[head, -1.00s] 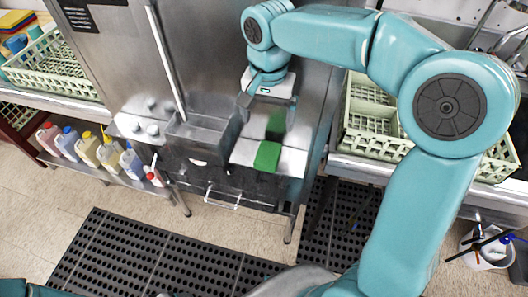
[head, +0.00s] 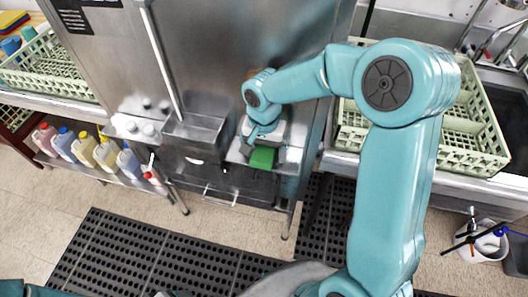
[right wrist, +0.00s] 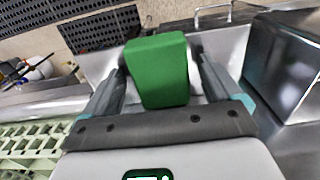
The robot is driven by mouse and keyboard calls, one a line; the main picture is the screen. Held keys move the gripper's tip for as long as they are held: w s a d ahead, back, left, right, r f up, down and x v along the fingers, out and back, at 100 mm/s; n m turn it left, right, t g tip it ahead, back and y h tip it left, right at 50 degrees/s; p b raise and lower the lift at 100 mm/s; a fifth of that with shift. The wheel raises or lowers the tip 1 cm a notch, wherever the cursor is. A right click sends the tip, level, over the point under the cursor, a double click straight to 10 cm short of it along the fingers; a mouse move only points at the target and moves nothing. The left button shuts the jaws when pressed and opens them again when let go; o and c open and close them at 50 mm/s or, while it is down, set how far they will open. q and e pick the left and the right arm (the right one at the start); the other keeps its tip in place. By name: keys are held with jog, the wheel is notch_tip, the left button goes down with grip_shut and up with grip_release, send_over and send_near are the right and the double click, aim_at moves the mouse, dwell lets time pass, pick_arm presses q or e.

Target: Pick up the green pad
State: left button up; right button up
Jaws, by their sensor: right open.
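The green pad (head: 263,157) lies on a small steel shelf (head: 290,155) on the front of the steel machine. In the right wrist view the green pad (right wrist: 160,70) stands between the two fingers of my right gripper (right wrist: 160,85), with a narrow gap showing beside it. My right gripper (head: 262,145) is open and right at the pad in the head view, covering its far part.
A steel bin (head: 195,135) sits left of the shelf. Several bottles (head: 85,148) stand on a low rack at the left. A pale green dish rack (head: 470,150) is at the right. Black mats (head: 165,255) cover part of the floor.

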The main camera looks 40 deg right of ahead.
aim_at(263, 154)
jog(key=c, duration=1.1)
jog(key=shift+a+r+b, duration=0.15)
jog(key=shift+r+b, duration=0.1)
jog(key=shift+b, duration=0.25)
jog(key=r, duration=0.6)
jog(key=shift+s+a+r+b, duration=0.2)
jog(key=shift+a+r+b, duration=0.05)
jog(key=shift+b, duration=0.15)
jog(key=s+a+b, duration=0.1)
jog(key=s+a, duration=0.3)
jog(key=s+a+b, duration=0.1)
jog(key=s+a, duration=0.3)
jog(key=a, duration=0.1)
jog(key=s+a+b, duration=0.2)
jog(key=s+a, duration=0.2)
jog(key=a, duration=0.1)
jog(key=shift+s+a, duration=0.2)
jog(key=shift+o, duration=0.3)
